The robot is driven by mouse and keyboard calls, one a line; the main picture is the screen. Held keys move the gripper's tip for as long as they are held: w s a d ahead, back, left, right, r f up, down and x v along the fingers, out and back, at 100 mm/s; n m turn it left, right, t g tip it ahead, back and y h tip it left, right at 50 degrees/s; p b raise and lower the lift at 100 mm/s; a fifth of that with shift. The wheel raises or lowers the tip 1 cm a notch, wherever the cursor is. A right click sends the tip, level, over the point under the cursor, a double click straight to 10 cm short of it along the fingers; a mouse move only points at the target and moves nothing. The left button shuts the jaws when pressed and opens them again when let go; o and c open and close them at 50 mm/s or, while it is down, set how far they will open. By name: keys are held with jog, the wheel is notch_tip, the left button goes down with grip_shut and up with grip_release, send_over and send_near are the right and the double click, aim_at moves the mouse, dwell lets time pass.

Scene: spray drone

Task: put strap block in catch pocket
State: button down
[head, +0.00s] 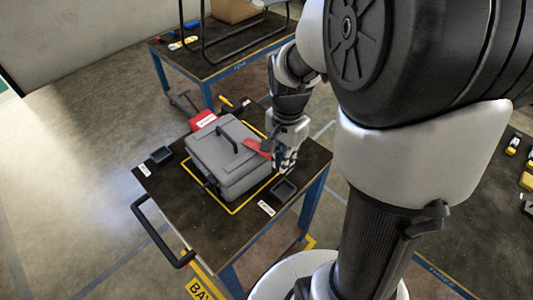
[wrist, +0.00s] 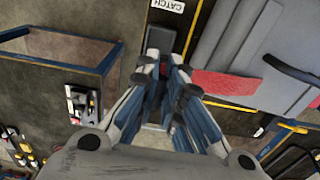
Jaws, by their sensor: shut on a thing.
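My gripper (head: 287,160) is low over the right side of the cart top, beside the grey case. In the wrist view its fingers (wrist: 166,66) are closed together on the strap block, which is mostly hidden between them. The catch pocket (head: 284,189) is a small black open tray near the cart's right corner, with a white label in front of it. In the wrist view the "CATCH" label (wrist: 168,5) shows at the top, beyond the fingertips. The gripper is close above and behind the pocket; whether they touch cannot be told.
The grey case (head: 225,155) with a dark handle fills the cart's middle, inside a yellow outline. A red strap piece (head: 256,147) lies at its right side, close to my gripper. Another black tray (head: 160,155) sits at the left. A red labelled item (head: 203,120) is behind the case.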

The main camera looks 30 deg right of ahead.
notch_tip(320, 180, down, 12)
jog(key=b, duration=0.3)
jog(key=shift+f, duration=0.1)
jog(key=shift+f+b, duration=0.15)
jog(key=shift+b, duration=0.2)
jog(key=c, duration=1.7)
grip_release()
notch_tip(320, 180, up, 12)
jog(key=p, duration=0.4)
jog(key=shift+r, duration=0.25)
jog(key=s+a+r+n+t, duration=0.1)
jog(key=s+a+r+n, duration=0.2)
jog(key=s+r+n, duration=0.1)
jog(key=s+a+r+n+t, duration=0.2)
jog(key=s+a+r+n, duration=0.1)
jog(key=s+r+n, duration=0.1)
jog(key=s+a+r+n+t, duration=0.1)
jog(key=s+a+r+n, duration=0.2)
jog(key=s+r+n, duration=0.1)
jog(key=shift+s+a+r+n+t, duration=0.35)
jog(key=shift+s+n, duration=0.2)
jog(key=shift+n, duration=0.45)
